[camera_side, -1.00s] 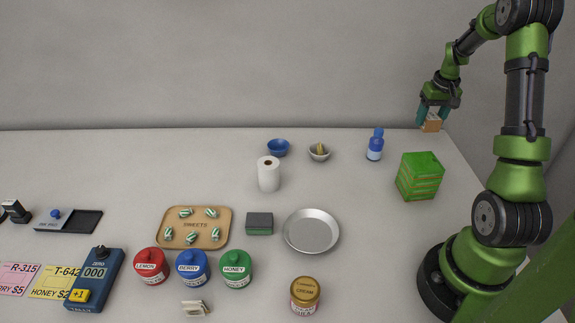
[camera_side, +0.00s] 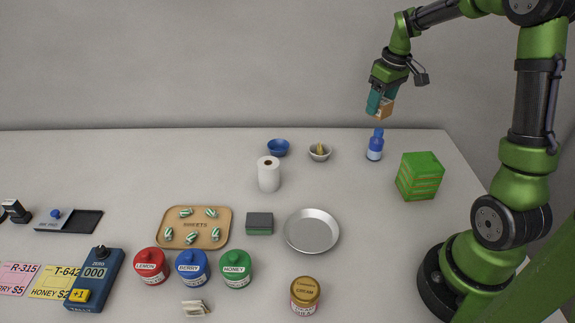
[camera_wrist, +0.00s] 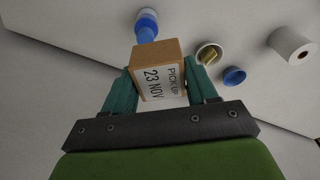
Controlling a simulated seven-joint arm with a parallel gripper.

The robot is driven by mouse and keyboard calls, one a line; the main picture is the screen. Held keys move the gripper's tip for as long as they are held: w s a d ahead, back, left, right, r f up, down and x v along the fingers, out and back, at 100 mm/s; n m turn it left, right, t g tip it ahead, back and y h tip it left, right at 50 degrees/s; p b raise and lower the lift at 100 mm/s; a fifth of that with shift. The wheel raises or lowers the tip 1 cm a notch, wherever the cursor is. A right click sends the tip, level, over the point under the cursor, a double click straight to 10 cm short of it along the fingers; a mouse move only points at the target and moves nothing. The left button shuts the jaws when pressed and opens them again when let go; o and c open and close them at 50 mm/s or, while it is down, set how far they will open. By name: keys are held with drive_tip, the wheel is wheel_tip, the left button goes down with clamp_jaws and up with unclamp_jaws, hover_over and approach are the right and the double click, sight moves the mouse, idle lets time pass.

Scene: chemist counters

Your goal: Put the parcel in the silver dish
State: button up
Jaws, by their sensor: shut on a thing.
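The parcel is a small brown box (camera_side: 385,108) with a white label; in the wrist view the parcel (camera_wrist: 160,75) reads "PICKUP 23 NOV". My gripper (camera_side: 379,104) is shut on it and holds it in the air above the back right of the counter, near the blue bottle in the side view. In the wrist view both teal fingers of my gripper (camera_wrist: 160,88) press on the parcel's sides. The silver dish (camera_side: 312,232) is a round, shallow, empty plate on the counter, lower and to the left of the parcel. The dish is not in the wrist view.
A blue bottle (camera_side: 375,146) stands below the parcel, and a green box stack (camera_side: 420,176) to its right. A paper roll (camera_side: 268,174), a blue bowl (camera_side: 278,147) and a grey bowl (camera_side: 319,153) stand behind the dish.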

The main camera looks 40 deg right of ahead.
drive_tip(key=w+a+n, duration=0.1)
drive_tip(key=a+n, duration=0.3)
drive_tip(key=a, duration=0.6)
drive_tip(key=n+g+y, duration=0.1)
drive_tip(key=n+y, duration=0.1)
drive_tip(key=n, duration=0.9)
hover_over(308, 235)
drive_tip(key=f, duration=1.1)
drive_tip(key=shift+s+d, duration=0.15)
drive_tip(key=shift+d, duration=0.1)
drive_tip(key=shift+f, duration=1.9)
drive_tip(key=shift+f, duration=0.1)
drive_tip(key=o, duration=1.1)
